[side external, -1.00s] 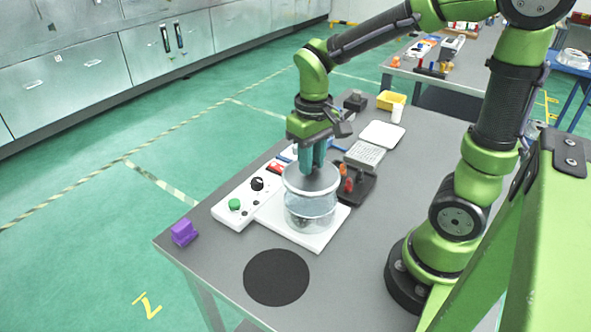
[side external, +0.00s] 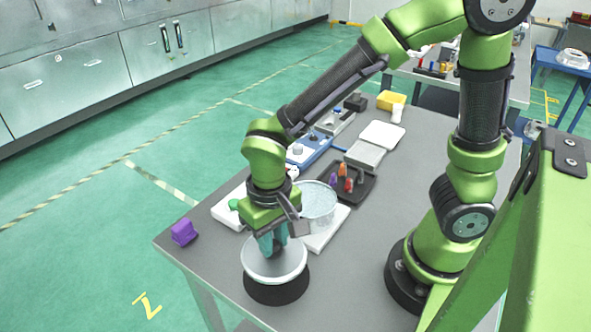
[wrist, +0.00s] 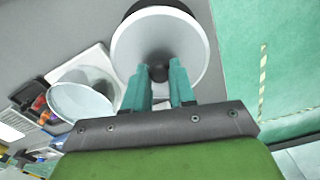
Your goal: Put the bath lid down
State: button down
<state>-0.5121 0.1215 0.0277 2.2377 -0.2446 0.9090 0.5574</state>
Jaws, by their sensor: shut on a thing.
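The bath lid (side external: 286,265) is a round grey disc with a pale rim. It is in my gripper (side external: 273,245), whose teal fingers are shut on its knob. The lid is over the round black mat (side external: 276,292) at the table's front; I cannot tell whether it touches. In the wrist view the lid (wrist: 185,38) fills the top middle, with the fingers of my gripper (wrist: 160,78) on its dark knob. The mat (wrist: 160,6) shows only as a dark edge there. The bath (side external: 318,203) stands uncovered on its white base, behind and right of my gripper.
A purple block (side external: 184,232) sits at the table's left corner. A dark rack with coloured-handled tools (side external: 347,182) stands behind the bath. A white control panel with a green button (side external: 234,204) lies left of the bath. The table right of the mat is clear.

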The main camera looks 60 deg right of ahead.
aim_at(274, 253)
jog(key=shift+f, duration=3.6)
jog(key=shift+f, duration=0.15)
jog(key=c, duration=0.9)
grip_release()
jog(key=shift+c, duration=0.2)
notch_tip(274, 253, up, 12)
jog(key=shift+d+r, duration=0.1)
jog(key=s+d+r+m+t+y, duration=0.1)
jog(key=s+d+r+t+y, duration=0.1)
jog(key=d+r+t, duration=0.5)
jog(key=d+r, duration=0.3)
jog(key=d, duration=0.2)
jog(key=shift+s+r, duration=0.25)
jog(key=shift+r, duration=0.15)
